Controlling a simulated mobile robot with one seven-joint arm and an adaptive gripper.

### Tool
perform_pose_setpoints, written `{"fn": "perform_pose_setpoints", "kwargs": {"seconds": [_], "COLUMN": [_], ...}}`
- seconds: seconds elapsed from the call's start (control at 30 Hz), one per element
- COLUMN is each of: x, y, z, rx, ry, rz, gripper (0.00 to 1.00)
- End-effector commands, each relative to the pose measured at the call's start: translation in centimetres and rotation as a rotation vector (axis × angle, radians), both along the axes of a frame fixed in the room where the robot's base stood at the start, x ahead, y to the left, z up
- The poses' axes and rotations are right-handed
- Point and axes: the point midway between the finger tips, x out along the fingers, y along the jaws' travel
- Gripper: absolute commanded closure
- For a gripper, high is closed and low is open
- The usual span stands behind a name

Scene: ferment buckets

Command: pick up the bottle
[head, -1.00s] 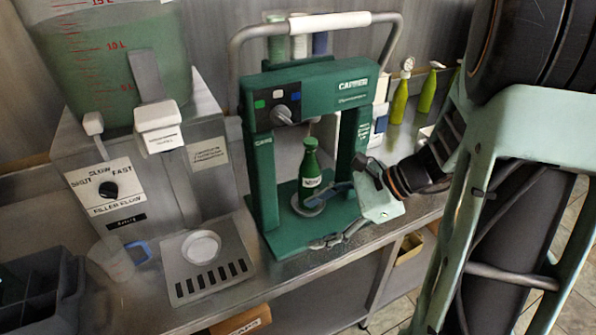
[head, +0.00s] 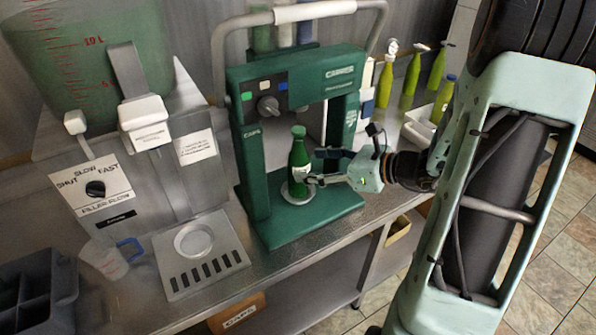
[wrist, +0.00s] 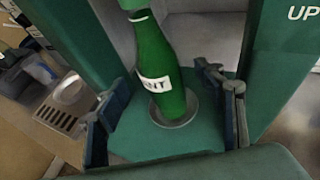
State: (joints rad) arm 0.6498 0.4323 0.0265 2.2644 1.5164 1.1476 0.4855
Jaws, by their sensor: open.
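A green bottle (head: 299,160) with a green cap and a white label stands upright on the round plate of the green capping machine (head: 297,95). In the wrist view the bottle (wrist: 154,60) shows between my two fingers, its label partly readable. My gripper (head: 313,167) comes in from the right at about the height of the bottle's lower half. In the wrist view my gripper (wrist: 165,115) is open, with one finger on each side of the bottle and visible gaps.
The machine's posts and top stand close around the bottle. A filler with a drip tray (head: 202,255) is at left, with a measuring jug (head: 104,262) and a dark crate (head: 38,290). Yellow-green bottles (head: 411,75) stand at the back right.

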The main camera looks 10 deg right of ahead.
Motion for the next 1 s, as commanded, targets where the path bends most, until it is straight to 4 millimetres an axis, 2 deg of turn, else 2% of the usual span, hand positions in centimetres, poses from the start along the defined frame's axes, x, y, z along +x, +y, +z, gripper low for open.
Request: {"fn": "perform_pose_setpoints", "kwargs": {"seconds": [0.4, 0.67, 1.0], "x": [3.2, 3.4, 3.4], "y": [3.2, 3.4, 3.3], "z": [-2.3, -2.4, -2.4], "rx": [0.000, -0.002, -0.001], "ry": [0.000, 0.000, 0.000], "rz": [0.002, -0.001, 0.000], "gripper": [0.37, 0.37, 0.72]}}
